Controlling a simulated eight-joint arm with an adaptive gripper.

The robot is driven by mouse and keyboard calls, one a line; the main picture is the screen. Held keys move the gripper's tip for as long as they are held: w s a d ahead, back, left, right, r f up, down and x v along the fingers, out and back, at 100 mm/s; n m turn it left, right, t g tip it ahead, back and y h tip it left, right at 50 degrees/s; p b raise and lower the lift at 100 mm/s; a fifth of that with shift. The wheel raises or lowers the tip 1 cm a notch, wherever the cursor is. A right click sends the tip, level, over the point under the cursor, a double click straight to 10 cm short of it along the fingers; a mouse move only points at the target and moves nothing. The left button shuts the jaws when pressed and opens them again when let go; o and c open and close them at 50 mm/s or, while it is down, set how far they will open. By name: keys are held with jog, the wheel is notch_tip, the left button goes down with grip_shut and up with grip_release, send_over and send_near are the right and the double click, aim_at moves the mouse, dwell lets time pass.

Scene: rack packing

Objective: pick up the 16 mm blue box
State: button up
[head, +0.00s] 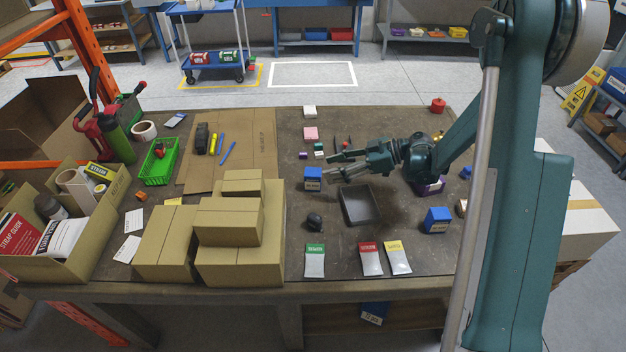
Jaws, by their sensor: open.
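A blue box with a white label (312,182) stands on the table left of the tray. A similar blue box (437,220) stands at the right of the table. The label print is too small to read, so I cannot tell which is the 16 mm one. My gripper (331,167) is open and empty, its fingers pointing left. Its fingertips are close to the right side of the first blue box in the picture. I cannot tell whether they touch it.
A dark open tray (359,206) lies below my gripper. A dark round object (314,222) and green, red (371,259) and yellow packets lie nearer the front edge. Stacked cardboard boxes (228,222) stand to the left. Small white and pink boxes (311,134) stand behind.

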aim_at(319, 172)
jog(key=shift+w+f, duration=0.1)
jog(key=shift+f, duration=0.25)
jog(key=shift+x, duration=1.25)
jog(key=shift+a, duration=0.1)
jog(key=shift+b+x, duration=0.8)
jog(key=shift+x, duration=1.7)
jog(key=shift+c, duration=0.5)
jog(key=c, duration=1)
